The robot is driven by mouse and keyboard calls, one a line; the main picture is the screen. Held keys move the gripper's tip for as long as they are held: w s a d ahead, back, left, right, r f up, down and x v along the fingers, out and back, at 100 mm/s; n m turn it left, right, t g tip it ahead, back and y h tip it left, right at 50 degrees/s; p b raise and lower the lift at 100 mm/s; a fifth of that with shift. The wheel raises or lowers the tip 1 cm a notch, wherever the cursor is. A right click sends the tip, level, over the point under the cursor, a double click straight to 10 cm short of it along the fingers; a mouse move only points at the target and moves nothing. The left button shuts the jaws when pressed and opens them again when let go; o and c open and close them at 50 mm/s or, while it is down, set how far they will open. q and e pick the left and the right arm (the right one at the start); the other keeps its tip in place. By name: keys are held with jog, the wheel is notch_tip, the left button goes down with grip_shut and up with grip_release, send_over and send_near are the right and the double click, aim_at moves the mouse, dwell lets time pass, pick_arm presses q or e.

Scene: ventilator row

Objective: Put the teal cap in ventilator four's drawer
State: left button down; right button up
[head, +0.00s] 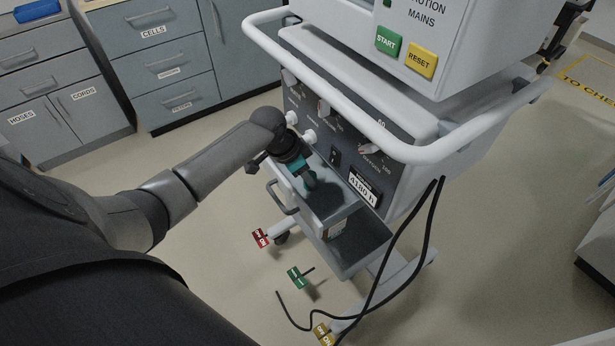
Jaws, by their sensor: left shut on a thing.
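The ventilator (430,150) stands in the middle, with a dark control panel and a label that seems to read 4180 h. Its drawer (343,213) is pulled out toward the left, with a handle (283,198) on its front and a dark inside. My left gripper (310,178) points down over the open drawer, shut on the small teal cap (311,184). The cap is at or just inside the drawer opening; I cannot tell whether it touches the bottom. The fingers partly hide it. My right gripper is not in view.
A white rail (345,95) runs around the ventilator above the drawer. Black cables (400,255) hang at its right side down to the floor. Grey cabinets (160,60) stand at the back left.

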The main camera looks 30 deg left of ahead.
pick_arm(q)
jog(key=c, duration=0.9)
grip_release()
jog(key=shift+f, duration=0.15)
jog(key=shift+c, duration=0.2)
jog(key=o, duration=0.4)
jog(key=shift+o, duration=0.2)
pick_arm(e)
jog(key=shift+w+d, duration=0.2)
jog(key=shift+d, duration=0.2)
pick_arm(q)
jog(key=p+v, duration=0.4)
jog(key=v, duration=0.8)
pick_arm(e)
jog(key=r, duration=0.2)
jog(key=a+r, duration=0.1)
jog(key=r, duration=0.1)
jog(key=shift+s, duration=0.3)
pick_arm(q)
jog(key=shift+a, duration=0.1)
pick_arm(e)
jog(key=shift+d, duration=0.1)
